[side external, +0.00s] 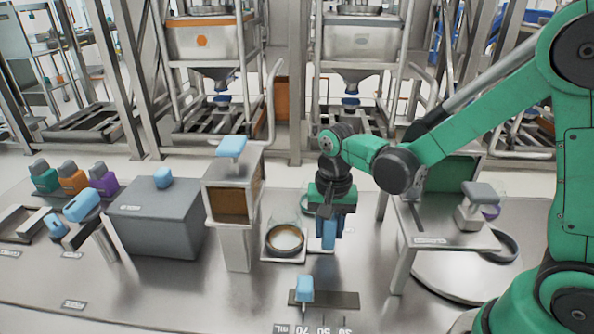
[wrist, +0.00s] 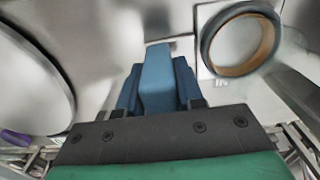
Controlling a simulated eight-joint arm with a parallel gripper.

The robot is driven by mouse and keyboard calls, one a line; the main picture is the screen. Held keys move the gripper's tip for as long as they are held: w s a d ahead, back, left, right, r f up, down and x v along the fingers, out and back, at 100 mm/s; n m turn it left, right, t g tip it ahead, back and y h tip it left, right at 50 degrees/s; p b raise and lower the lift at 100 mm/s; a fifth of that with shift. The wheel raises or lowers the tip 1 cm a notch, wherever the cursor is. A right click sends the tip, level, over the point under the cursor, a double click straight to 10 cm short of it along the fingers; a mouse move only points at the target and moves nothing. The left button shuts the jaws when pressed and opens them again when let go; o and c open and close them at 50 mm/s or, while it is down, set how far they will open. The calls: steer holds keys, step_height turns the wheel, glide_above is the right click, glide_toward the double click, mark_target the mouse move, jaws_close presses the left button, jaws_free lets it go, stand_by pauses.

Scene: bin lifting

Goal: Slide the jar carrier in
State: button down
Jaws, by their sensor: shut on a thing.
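The jar carrier (side external: 269,256) is a pale square plate on the bench in the side view. A clear round jar (side external: 285,240) with a brown band and pale contents stands on it. In the wrist view the carrier (wrist: 205,66) and the round jar rim (wrist: 240,70) are at upper right. My gripper (side external: 328,234) is low, just right of the jar. In the wrist view my gripper (wrist: 158,85) has its dark blue fingers shut on a lighter blue handle (wrist: 157,72). A pale strip near the handle seems to lead to the carrier; the join is unclear.
A metal chute (side external: 236,245) stands left of the jar, beside a grey box (side external: 152,228). A blue-knobbed slider (side external: 304,289) lies in front on a dark strip. A metal stand (side external: 445,238) is at right, near a round tray (side external: 450,285).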

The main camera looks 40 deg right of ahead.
mark_target(306, 238)
steer(key=w+a, duration=0.2)
steer(key=w, duration=0.1)
steer(key=shift+a, duration=0.35)
steer(key=c, duration=0.6)
jaws_free()
steer(key=shift+o, duration=0.2)
steer(key=shift+r, duration=2.85)
